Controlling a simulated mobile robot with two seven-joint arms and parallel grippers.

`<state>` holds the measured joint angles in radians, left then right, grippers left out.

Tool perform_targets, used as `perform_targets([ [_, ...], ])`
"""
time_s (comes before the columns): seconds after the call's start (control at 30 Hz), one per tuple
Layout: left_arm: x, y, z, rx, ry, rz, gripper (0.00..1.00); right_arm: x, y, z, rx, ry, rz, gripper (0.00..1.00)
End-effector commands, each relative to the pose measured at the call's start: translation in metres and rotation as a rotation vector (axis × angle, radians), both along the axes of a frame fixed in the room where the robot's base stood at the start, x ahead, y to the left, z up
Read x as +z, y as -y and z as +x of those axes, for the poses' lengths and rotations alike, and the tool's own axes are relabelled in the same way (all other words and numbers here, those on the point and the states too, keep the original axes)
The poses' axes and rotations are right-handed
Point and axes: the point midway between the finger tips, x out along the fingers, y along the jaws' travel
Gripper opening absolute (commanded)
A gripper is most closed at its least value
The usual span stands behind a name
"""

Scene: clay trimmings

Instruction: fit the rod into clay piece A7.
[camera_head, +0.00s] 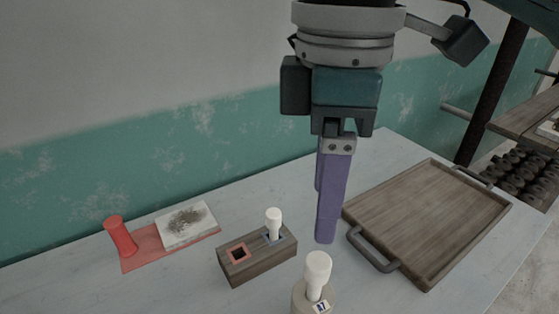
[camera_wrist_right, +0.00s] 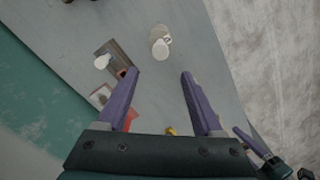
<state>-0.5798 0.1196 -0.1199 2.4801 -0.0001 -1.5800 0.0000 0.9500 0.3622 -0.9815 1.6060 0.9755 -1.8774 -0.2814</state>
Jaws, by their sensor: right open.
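A pale clay piece (camera_head: 300,299) with a small label that seems to read A7 stands at the bottom edge of the head view, partly cut off. A white rod with a thick rounded head (camera_head: 318,266) stands upright in its top; how deep it sits I cannot tell. A similar white rod (camera_head: 273,220) stands in the blue-edged hole of a wooden block (camera_head: 258,263). The block's red-edged hole is empty. My right gripper (camera_head: 325,238) points down beyond the clay piece, right of the block. In the wrist view its purple fingers (camera_wrist_right: 161,74) are apart with nothing between them.
A wooden tray (camera_head: 430,215) with dark handles lies on the right of the pale table. At the left, a red cone-like object (camera_head: 120,237) and a white slab with dark crumbs (camera_head: 186,222) stand on a red mat (camera_head: 142,258). A wall runs behind the table.

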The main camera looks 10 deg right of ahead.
Motion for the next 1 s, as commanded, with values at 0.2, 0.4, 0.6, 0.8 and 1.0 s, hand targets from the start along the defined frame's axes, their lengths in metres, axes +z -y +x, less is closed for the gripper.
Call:
perform_targets([
  [0.2, 0.000, 0.000, 0.000, 0.000, 0.000, 0.000, 0.57, 0.013, 0.000, -0.001, 0.002, -0.001, 0.000, 0.68],
  [0.4, 0.000, 0.000, 0.000, 0.000, 0.001, 0.000, 0.57, -0.008, -0.018, -0.017, -0.019, 0.002, 0.072, 0.68],
  [0.6, 0.000, 0.000, 0.000, 0.000, 0.000, 0.000, 0.57, -0.046, -0.049, -0.058, -0.211, 0.048, 0.281, 0.68],
  [0.8, 0.000, 0.000, 0.000, 0.000, 0.000, 0.000, 0.57, -0.072, -0.025, -0.095, -0.589, 0.119, 0.378, 0.68],
  [1.0, 0.000, 0.000, 0.000, 0.000, 0.000, 0.000, 0.57, -0.087, 0.042, -0.138, -0.932, 0.211, 0.289, 0.68],
])
